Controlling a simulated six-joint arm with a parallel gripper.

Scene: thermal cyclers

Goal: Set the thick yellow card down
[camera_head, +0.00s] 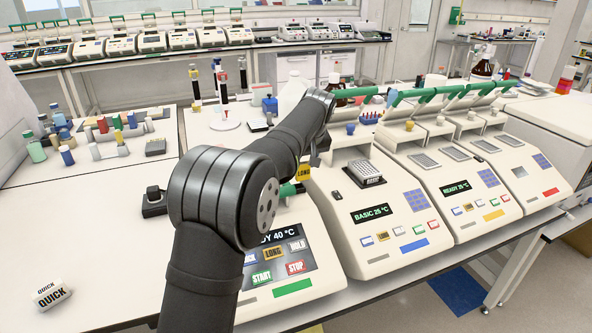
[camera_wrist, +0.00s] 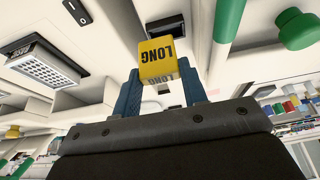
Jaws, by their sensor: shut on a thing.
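The thick yellow card (camera_wrist: 158,58), a block marked LONG, is held between the two blue fingers of my gripper (camera_wrist: 160,92) in the wrist view. In the head view the card (camera_head: 304,173) shows just below my arm's end, in front of the cyclers. My gripper (camera_head: 316,152) is mostly hidden there by the arm. The card appears raised above the machines, between the READY 40 °C cycler (camera_head: 292,240) and the BASIC 25 °C cycler (camera_head: 375,215). I cannot tell its exact height.
A white QUICK block (camera_head: 51,294) lies on the bench at the lower left. Several cyclers with raised green-handled lids fill the right. Coloured tubes and bottles (camera_head: 60,135) stand on the left bench. The left bench front (camera_head: 95,225) is largely clear.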

